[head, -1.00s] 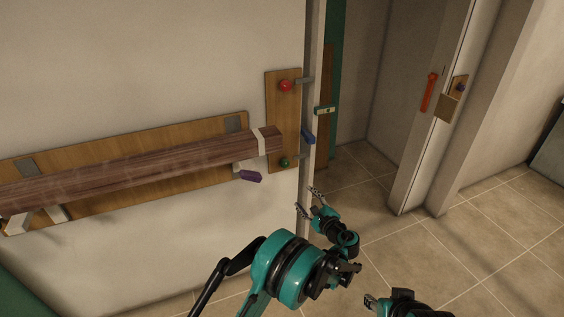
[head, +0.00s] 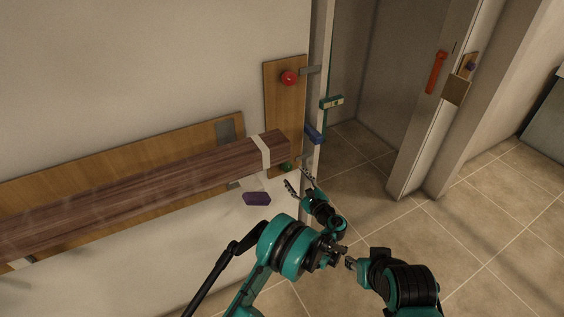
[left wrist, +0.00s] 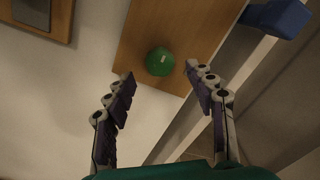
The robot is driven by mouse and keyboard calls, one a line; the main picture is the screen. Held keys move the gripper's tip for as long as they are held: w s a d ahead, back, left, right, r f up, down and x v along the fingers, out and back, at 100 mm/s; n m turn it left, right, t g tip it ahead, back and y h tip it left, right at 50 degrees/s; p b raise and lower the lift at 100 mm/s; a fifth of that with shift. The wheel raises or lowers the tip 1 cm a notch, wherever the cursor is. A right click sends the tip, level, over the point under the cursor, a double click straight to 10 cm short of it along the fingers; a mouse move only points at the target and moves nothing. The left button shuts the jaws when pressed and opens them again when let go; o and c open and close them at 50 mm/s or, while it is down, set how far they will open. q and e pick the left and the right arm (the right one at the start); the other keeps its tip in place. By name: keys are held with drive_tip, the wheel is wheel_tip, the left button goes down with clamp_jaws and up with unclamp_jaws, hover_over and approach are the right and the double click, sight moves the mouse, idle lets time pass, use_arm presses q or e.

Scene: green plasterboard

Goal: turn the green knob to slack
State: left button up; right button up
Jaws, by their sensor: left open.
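The green knob (head: 286,167) sits low on an upright wooden board (head: 276,105) fixed to the wall. In the left wrist view the knob (left wrist: 159,61) is round, with a small pale mark on its face. My left gripper (head: 298,178) is open and empty just below the knob in the head view. In the left wrist view its two fingers (left wrist: 158,85) are spread, with the knob beyond the tips and between their lines, nearer the left finger. They look apart from it. My right gripper (head: 351,264) is lower right, away from the board; its fingers are too small to read.
A red knob (head: 289,78) is higher on the board. A long brown beam (head: 140,195) ends beside the green knob, with a purple block (head: 257,199) below it. A blue handle (head: 314,133) is just right of the board. Tiled floor at right is clear.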

sight(288, 169)
use_arm(q)
drive_tip(key=b+x, duration=0.2)
drive_tip(key=x, duration=0.4)
drive_tip(key=shift+w+a+f, duration=0.1)
drive_tip(key=shift+a, duration=0.05)
drive_tip(key=shift+w+a, duration=0.2)
drive_tip(key=shift+w, duration=0.15)
drive_tip(key=c, duration=1.2)
